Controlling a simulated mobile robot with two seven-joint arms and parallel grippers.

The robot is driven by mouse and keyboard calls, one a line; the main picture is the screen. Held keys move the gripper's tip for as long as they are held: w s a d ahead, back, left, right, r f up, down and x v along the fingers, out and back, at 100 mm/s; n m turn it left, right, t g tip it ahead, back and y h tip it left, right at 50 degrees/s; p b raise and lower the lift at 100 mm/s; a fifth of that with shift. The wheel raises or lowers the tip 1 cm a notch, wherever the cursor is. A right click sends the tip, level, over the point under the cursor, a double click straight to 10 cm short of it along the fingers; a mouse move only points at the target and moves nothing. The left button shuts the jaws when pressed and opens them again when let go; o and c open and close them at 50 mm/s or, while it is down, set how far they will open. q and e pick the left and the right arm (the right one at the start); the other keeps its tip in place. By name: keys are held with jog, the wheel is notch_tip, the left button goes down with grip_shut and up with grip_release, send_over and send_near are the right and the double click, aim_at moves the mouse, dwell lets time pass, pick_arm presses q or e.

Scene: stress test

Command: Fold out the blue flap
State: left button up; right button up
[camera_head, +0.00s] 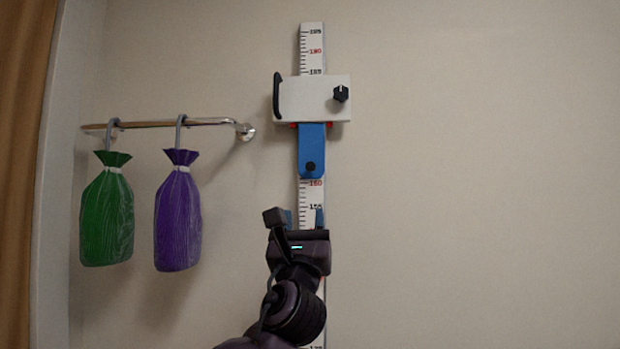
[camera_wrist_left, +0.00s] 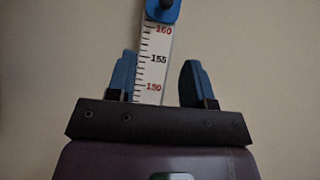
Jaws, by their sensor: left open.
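The blue flap (camera_head: 311,146) hangs straight down from the underside of a white slider box (camera_head: 308,100) on a wall-mounted measuring scale (camera_head: 312,58). A dark round knob or hole marks its lower end. In the left wrist view the flap's lower tip (camera_wrist_left: 163,9) shows at the top edge. My left gripper (camera_head: 304,217) is open and empty, just below the flap and in front of the scale. Its two blue fingers (camera_wrist_left: 158,80) stand either side of the scale strip in the wrist view. My right gripper is not in view.
A green bag (camera_head: 107,215) and a purple bag (camera_head: 178,217) hang by hooks from a wall rail (camera_head: 170,124) at the left. A brown curtain (camera_head: 22,170) is at the far left. The wall right of the scale is bare.

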aim_at(310, 169)
pick_arm(q)
jog(key=shift+m, duration=0.3)
jog(key=x, duration=0.3)
jog(key=s+r+p+x, duration=0.1)
jog(key=x, duration=0.2)
jog(key=p+x, duration=0.1)
jog(key=x, duration=0.3)
jog(key=shift+s+d+r, duration=0.25)
jog(key=shift+p+x, duration=0.35)
jog(key=shift+x, duration=0.55)
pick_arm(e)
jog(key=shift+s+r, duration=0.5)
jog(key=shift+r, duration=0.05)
pick_arm(q)
jog(key=shift+c, duration=0.3)
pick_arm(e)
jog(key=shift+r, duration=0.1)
pick_arm(q)
grip_shut()
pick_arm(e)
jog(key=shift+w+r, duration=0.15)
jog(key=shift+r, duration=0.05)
